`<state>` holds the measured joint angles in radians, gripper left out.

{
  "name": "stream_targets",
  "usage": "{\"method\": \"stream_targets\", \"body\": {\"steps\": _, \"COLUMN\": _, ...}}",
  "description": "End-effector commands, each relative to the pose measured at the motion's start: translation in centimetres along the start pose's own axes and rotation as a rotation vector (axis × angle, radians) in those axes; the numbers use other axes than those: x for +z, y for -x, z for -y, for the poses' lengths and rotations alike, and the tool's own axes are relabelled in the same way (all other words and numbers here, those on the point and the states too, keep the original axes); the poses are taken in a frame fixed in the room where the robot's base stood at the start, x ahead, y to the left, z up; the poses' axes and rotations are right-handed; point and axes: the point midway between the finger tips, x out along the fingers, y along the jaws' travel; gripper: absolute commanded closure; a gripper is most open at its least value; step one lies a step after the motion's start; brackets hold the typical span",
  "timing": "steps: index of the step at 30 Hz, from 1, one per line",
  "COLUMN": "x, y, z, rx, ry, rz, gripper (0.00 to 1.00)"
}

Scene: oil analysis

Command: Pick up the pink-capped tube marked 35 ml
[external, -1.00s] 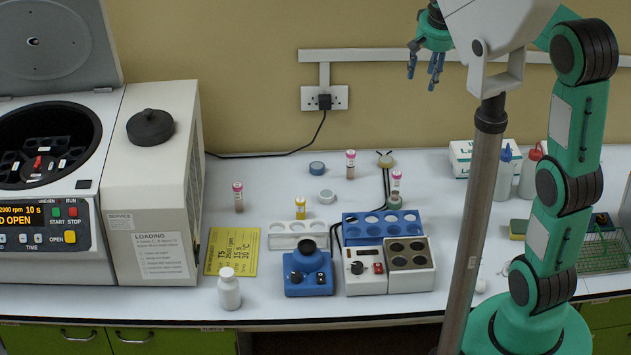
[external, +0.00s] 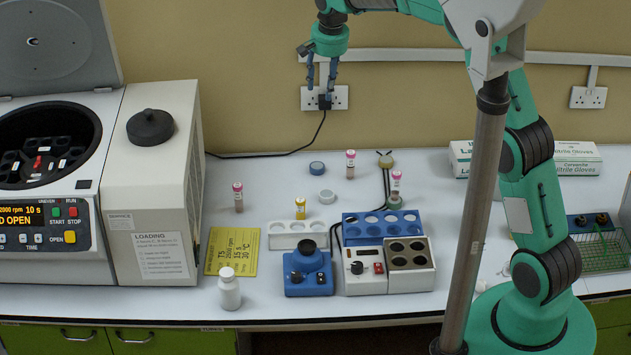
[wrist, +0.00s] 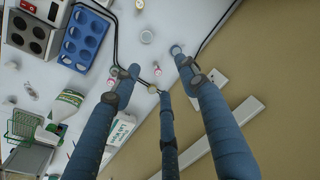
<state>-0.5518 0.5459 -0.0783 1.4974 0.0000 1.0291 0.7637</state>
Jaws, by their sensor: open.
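Three pink-capped tubes stand upright on the bench: one at the left (external: 238,197), one at the back middle (external: 351,164), and one at the right (external: 396,183) in a small green base. Their volume marks are too small to read, so I cannot tell which is 35 ml. My gripper (external: 323,85) is open and empty, fingers down, high in front of the wall socket and above the bench. In the wrist view, my gripper's blue fingers (wrist: 155,70) are spread, with small pink caps showing near their tips.
A yellow-capped tube (external: 300,208) stands behind a white rack (external: 281,240). A blue rack (external: 347,232) is by the right tube. A cable runs from the socket along the bench. The centrifuge (external: 92,190) stands open at left.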

Motion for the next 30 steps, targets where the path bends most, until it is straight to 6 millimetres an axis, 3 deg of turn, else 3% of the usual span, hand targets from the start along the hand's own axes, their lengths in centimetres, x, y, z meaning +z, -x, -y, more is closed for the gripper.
{"method": "stream_targets", "body": {"steps": 3, "x": 0.4, "y": -2.7, "z": 3.2, "rx": 0.012, "ry": -0.007, "rz": 0.017, "gripper": 0.57}}
{"method": "stream_targets", "body": {"steps": 18, "x": 4.6, "y": -14.6, "z": 14.6, "rx": 0.062, "ry": -0.052, "rz": 0.073, "gripper": 0.57}}
{"method": "stream_targets", "body": {"steps": 24, "x": 7.3, "y": -19.5, "z": 18.4, "rx": 0.085, "ry": -0.07, "rz": 0.089, "gripper": 0.57}}
{"method": "stream_targets", "body": {"steps": 30, "x": 9.4, "y": -23.1, "z": 20.6, "rx": 0.101, "ry": -0.084, "rz": 0.099, "gripper": 0.57}}
